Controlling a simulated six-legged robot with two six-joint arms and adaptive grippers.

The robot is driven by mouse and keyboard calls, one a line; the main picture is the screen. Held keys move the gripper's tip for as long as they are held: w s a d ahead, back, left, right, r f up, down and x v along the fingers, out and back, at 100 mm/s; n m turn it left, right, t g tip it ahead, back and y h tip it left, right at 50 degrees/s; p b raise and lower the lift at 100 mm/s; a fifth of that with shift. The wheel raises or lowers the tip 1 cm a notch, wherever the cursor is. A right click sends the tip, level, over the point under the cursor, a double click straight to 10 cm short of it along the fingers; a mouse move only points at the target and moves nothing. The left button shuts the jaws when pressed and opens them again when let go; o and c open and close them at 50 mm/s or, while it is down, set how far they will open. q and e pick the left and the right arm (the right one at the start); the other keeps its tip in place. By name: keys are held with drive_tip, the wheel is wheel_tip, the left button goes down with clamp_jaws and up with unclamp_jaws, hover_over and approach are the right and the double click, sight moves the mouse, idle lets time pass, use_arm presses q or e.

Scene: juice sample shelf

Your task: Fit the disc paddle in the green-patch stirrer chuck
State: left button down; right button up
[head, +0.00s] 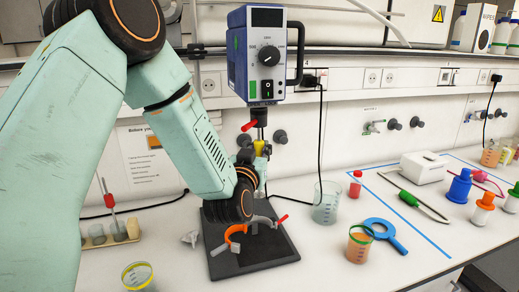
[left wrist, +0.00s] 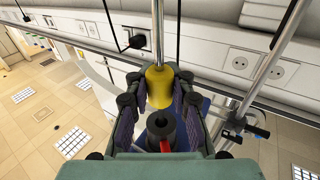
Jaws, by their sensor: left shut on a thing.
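The stirrer (head: 262,58), a blue and white box with a dial and a green patch on its left side, hangs above the bench. Its dark chuck (head: 259,118) with a red lever points down. My left gripper (left wrist: 160,90) is shut on the yellow collar (left wrist: 159,88) of the paddle's metal shaft (left wrist: 158,30). The collar also shows below the chuck in the head view (head: 259,147). In the left wrist view the chuck's open hole (left wrist: 160,123) lies close to the collar's end; I cannot tell whether they touch. The disc is not visible. My right gripper is not in view.
A black base plate (head: 262,256) lies below, with an orange hooked piece (head: 234,236) over it. A tube rack (head: 97,239) stands at left.

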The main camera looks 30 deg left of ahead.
use_arm(q)
drive_tip(key=shift+r+p, duration=0.5)
drive_tip(key=shift+r, duration=0.2)
drive_tip(key=c, duration=1.1)
unclamp_jaws()
drive_tip(key=v, duration=0.7)
drive_tip(key=shift+s, duration=0.25)
drive_tip(key=shift+f, duration=0.1)
